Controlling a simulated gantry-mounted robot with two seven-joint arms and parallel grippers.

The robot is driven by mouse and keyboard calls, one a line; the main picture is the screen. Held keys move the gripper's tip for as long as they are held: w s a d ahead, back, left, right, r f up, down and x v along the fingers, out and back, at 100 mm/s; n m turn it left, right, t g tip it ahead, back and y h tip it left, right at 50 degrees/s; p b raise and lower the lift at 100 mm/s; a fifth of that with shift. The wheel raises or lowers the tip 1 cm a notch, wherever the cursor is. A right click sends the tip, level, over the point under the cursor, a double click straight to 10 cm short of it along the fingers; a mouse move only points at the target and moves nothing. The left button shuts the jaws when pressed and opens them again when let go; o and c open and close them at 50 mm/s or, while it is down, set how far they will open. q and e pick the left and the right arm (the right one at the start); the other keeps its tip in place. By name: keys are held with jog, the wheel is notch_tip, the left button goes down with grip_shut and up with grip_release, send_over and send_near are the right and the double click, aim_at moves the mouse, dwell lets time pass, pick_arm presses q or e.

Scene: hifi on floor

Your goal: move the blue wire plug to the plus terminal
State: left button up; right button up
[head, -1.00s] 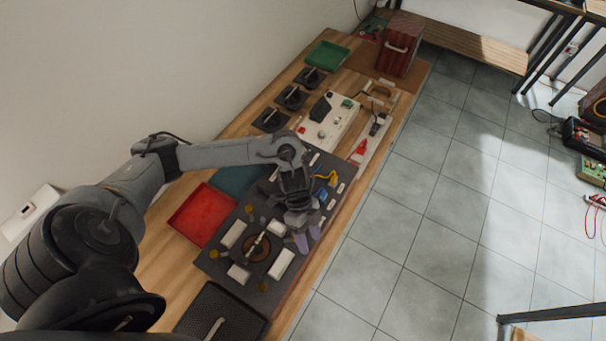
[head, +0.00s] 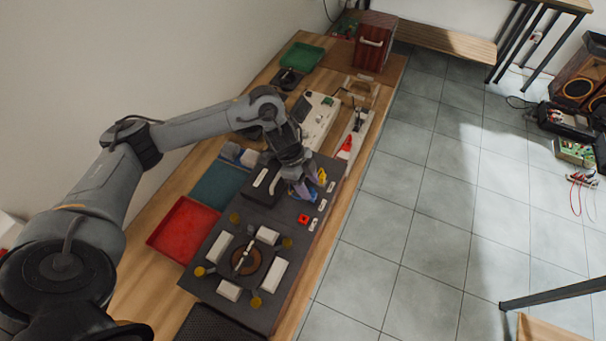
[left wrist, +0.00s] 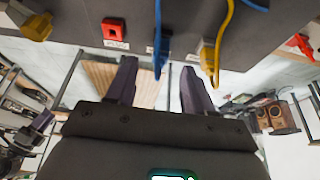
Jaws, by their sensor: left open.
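The blue wire plug (left wrist: 160,52) hangs at the edge of the dark board (left wrist: 270,38) in the left wrist view, in line with the gap between my fingers. I cannot tell whether it lies between them in depth. My left gripper (head: 308,190) is open at the board's right edge; its purple fingers (left wrist: 160,72) show in the left wrist view. A yellow wire plug (left wrist: 208,58) is beside the right finger. A red terminal (left wrist: 115,32) with a small label sits left of the blue plug, also in the head view (head: 303,219). The label is unreadable.
White blocks surround a round brown dial (head: 247,261) on the board. A white panel (head: 318,120) stands beyond.

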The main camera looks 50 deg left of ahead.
aim_at(314, 194)
pick_arm(q)
jog(key=shift+x, duration=2.45)
grip_shut()
jog(key=c, duration=0.7)
grip_release()
jog(key=shift+c, duration=0.2)
grip_shut()
jog(key=shift+r, duration=0.25)
jog(key=shift+r+p, duration=0.25)
jog(key=shift+p, duration=0.25)
